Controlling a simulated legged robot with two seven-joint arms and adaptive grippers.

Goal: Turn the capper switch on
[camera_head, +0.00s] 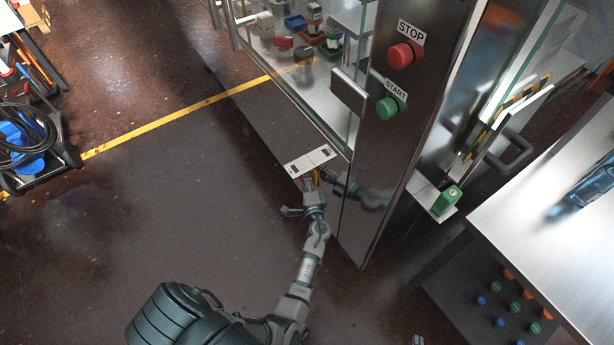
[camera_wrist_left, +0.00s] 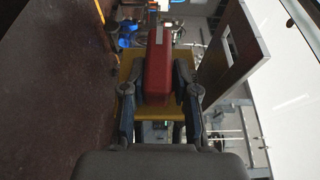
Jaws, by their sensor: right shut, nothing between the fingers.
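A red switch handle (camera_wrist_left: 158,70) on a yellow plate (camera_wrist_left: 126,72) stands in the middle of the left wrist view. In the head view only a small yellow and red patch (camera_head: 316,176) of it shows, below a white panel at the machine's foot. My left gripper (camera_wrist_left: 158,98) is open, with one finger on each side of the red handle. Whether the fingers touch it I cannot tell. The left gripper (camera_head: 313,187) also shows in the head view. Only a small grey tip of my right gripper (camera_head: 417,341) shows at the bottom edge; it is shut and empty.
The white panel (camera_head: 310,162) has two small dark cutouts. A steel pillar (camera_head: 380,150) beside my left gripper carries a red STOP button (camera_head: 404,56) and a green START button (camera_head: 390,107). A steel table (camera_head: 545,215) stands at right.

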